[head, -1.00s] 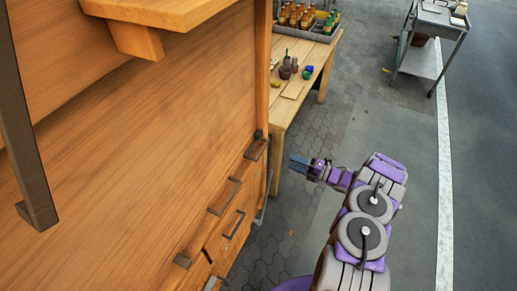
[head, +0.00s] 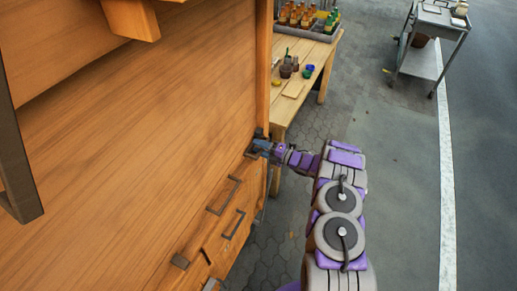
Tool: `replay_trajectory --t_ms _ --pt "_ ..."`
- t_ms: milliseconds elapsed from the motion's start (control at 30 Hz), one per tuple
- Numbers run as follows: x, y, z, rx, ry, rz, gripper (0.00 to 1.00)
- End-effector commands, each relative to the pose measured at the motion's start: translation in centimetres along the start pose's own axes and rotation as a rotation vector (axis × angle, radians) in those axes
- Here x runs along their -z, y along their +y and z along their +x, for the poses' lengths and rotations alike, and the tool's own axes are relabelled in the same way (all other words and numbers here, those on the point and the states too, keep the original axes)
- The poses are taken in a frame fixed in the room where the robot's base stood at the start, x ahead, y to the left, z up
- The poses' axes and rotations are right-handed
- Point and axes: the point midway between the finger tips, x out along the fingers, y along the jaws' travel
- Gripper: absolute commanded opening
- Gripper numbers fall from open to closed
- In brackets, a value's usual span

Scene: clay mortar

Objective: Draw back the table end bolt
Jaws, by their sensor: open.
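A large wooden cabinet-like body (head: 150,130) fills the left side of the head view. A small dark metal fitting (head: 261,133), which may be the table end bolt, sits at its far right edge. My gripper (head: 257,149) is right at this corner, its blue-grey fingers covering a dark bracket there. The fingers are open, but I cannot tell whether they touch the metal or stand around it. My purple and grey arm reaches in from the lower right.
Dark handles (head: 232,224) are on the drawer fronts below. Behind stands a wooden table (head: 312,62) with a bottle crate (head: 322,30) and small pots. A metal cart (head: 425,62) is at the upper right. The paved floor at right is clear.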

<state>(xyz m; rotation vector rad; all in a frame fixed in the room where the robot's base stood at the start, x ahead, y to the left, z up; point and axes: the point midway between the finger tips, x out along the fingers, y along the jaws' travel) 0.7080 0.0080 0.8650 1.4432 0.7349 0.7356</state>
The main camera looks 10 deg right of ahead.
Motion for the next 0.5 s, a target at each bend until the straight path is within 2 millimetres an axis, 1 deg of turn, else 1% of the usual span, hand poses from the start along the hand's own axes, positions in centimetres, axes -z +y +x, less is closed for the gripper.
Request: replay_trajectory --t_ms 100,367,500 --pt "0.03 -0.01 0.54 0.0 0.0 0.0 0.44" --pt "0.03 0.01 0.62 0.001 0.0 0.001 0.44" --pt "0.03 0.01 0.61 0.001 0.0 0.001 0.32"
